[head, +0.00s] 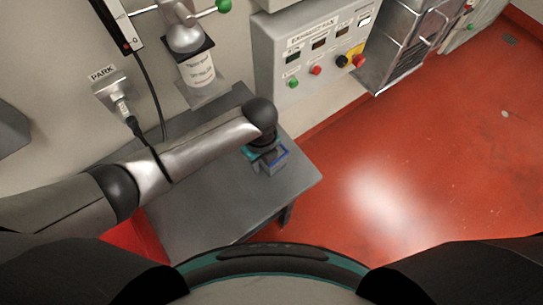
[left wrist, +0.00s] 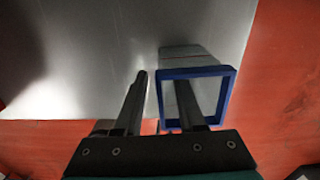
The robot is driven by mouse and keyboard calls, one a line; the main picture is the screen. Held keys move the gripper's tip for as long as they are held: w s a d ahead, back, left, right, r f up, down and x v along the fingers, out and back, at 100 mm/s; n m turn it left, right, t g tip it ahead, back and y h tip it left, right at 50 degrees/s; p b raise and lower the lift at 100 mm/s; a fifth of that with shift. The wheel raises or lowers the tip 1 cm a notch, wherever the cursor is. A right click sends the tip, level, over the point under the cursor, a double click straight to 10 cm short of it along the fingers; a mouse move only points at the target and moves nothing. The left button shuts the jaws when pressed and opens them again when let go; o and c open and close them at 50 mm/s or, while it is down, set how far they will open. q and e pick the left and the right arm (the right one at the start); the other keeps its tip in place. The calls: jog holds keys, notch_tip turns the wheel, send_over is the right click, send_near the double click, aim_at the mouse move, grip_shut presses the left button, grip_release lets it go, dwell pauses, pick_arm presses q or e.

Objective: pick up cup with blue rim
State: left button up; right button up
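The cup with a blue rim (head: 283,154) stands on the grey table (head: 215,210), near its right edge. In the left wrist view its square blue rim (left wrist: 200,72) faces the camera, with the pale grey body beyond it. My left gripper (left wrist: 161,80) is open. One finger is left of the cup, outside the rim; the other appears within the rim's outline, so the cup's left wall lies between them. I cannot tell how deep that finger is. In the head view my left gripper (head: 264,154) is partly hidden under my wrist. My right gripper is not in view.
A wall panel (head: 315,55) with buttons stands behind the table. A bottle-like dispenser (head: 195,70) and a PARK socket (head: 115,95) with a cable are on the wall to the left. Red floor (head: 440,170) lies open right of the table.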

pick_arm(q)
jog(key=shift+f, duration=0.8)
grip_shut()
dwell(0.9)
